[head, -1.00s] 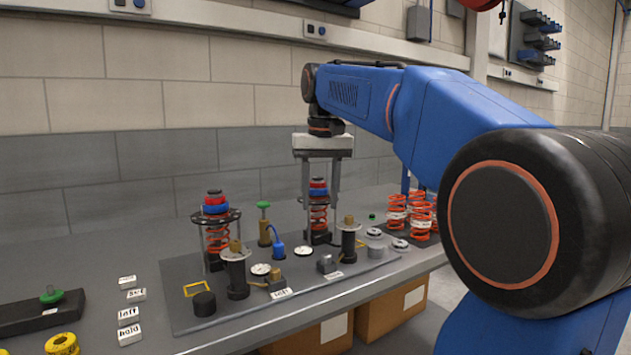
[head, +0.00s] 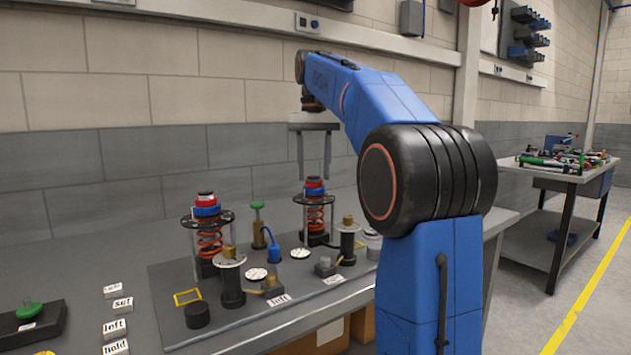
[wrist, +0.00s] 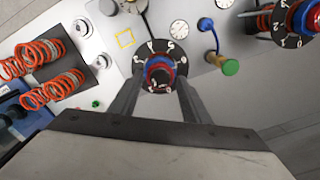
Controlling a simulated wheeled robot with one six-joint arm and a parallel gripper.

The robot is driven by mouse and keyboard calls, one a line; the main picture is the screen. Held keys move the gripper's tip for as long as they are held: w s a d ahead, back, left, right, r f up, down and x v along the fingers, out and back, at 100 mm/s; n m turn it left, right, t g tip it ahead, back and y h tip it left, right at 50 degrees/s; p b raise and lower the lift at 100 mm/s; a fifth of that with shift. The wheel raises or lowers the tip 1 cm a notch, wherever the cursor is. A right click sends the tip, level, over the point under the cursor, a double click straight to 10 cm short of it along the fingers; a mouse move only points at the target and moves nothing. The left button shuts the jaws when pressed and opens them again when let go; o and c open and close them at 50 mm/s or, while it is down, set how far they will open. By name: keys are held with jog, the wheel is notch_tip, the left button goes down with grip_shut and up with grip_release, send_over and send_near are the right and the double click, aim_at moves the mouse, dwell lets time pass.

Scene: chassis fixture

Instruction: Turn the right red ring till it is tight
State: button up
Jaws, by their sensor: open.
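The right spring unit (head: 315,215) stands upright on the grey fixture plate, with an orange spring under a black numbered disc. Its red ring (head: 314,182) and a blue ring (head: 314,191) sit at its top. My gripper (head: 314,177) is open above it, its two fingers apart and their tips near the top of the rings. In the wrist view the red ring (wrist: 158,74) lies between the open fingertips, with the numbered disc around it. I cannot tell whether a finger touches it. The left spring unit (head: 208,240) has similar red and blue rings.
Black posts (head: 231,285) and (head: 347,243), a green-topped knob (head: 258,207) and a blue part (head: 274,251) stand close by on the plate. Loose orange springs (wrist: 45,90) lie at the left in the wrist view. Word labels (head: 115,327) lie front left.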

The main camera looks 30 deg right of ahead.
jog(key=shift+f, duration=0.75)
jog(key=n, duration=0.5)
jog(key=shift+n, duration=0.4)
jog(key=n, duration=1.1)
jog(key=shift+n, duration=3.1)
jog(key=shift+c, duration=0.3)
